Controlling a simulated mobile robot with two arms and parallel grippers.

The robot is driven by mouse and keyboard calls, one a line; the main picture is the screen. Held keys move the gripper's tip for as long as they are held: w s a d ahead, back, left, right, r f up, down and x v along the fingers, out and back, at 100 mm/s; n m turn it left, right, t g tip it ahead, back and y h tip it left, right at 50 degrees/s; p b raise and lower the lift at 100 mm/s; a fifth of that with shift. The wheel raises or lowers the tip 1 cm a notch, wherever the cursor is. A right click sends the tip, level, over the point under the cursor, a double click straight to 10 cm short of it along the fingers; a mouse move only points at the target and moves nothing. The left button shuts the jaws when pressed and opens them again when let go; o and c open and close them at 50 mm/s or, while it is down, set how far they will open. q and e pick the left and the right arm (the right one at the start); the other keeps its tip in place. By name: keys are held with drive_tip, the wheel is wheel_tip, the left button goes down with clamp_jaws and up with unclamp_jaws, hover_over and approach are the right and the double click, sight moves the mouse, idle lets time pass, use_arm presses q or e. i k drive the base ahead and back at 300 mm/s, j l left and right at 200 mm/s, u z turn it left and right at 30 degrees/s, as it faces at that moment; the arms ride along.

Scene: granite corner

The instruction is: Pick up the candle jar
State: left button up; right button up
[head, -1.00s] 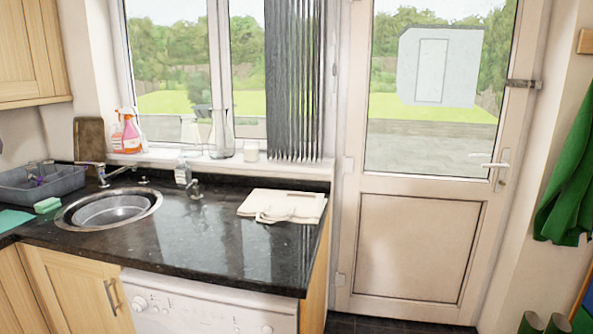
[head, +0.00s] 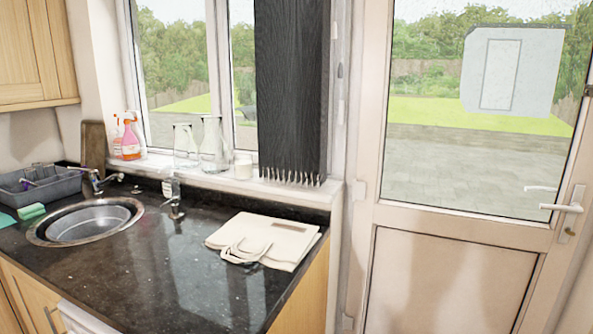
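A small whitish candle jar (head: 243,166) stands upright on the white window sill in the head view. It is just right of the clear glass vessels and left of the dark hanging blind. Neither of my grippers shows in the head view.
A clear glass carafe (head: 213,146) stands close to the jar's left. A folded cream cloth bag (head: 264,240) lies on the black granite counter (head: 150,270) below the sill. A soap bottle and small tap stand in front of the sill. The dark blind (head: 291,90) hangs beside the jar.

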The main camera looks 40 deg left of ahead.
sight(243, 166)
drive_tip(key=i+u, duration=0.4)
drive_tip(key=i, duration=0.2)
drive_tip(key=i+u, duration=0.35)
drive_tip(key=i, duration=0.2)
drive_tip(key=i+l+u, duration=0.4)
drive_tip(key=i, duration=0.15)
